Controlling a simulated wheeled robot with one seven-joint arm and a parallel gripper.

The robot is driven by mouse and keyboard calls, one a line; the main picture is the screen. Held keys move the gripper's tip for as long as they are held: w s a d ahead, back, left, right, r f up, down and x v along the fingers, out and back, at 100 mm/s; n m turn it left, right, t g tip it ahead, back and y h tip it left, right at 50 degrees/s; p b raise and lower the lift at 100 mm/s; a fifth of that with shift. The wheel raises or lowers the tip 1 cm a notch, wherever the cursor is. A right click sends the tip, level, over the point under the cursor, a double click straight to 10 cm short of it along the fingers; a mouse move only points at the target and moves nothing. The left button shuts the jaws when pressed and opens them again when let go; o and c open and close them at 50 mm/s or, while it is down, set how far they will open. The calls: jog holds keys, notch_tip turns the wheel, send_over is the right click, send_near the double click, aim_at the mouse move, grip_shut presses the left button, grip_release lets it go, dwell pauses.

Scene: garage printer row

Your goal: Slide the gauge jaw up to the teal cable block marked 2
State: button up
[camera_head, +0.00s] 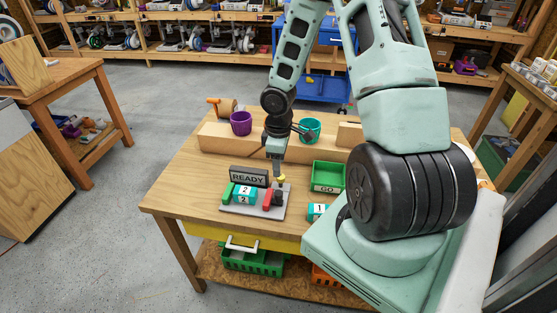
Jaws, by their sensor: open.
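The teal cable block marked 2 (244,197) sits on the grey gauge plate (240,211), against or close to a green stop (227,193) on its left. The red gauge jaw (267,199) stands to the right of the block, with what looks like a narrow gap between them. A dark piece with a yellow knob (281,178) is on the jaw's right side. My gripper (277,172) points down just above and behind the jaw, close to the knob. It is open and holds nothing I can see; contact with the knob cannot be told.
A READY sign (249,177) stands behind the gauge. A green GO tray (328,177) is to the right, and a teal block marked 1 (318,211) lies in front of it. A wooden beam (222,140), a purple cup (241,123) and a teal cup (311,128) are at the back.

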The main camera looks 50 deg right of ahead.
aim_at(279, 193)
notch_tip(279, 193, down, 14)
jog(key=b, duration=1.2)
jog(key=shift+f+b, duration=0.1)
jog(key=shift+b, duration=0.3)
jog(key=c, duration=1)
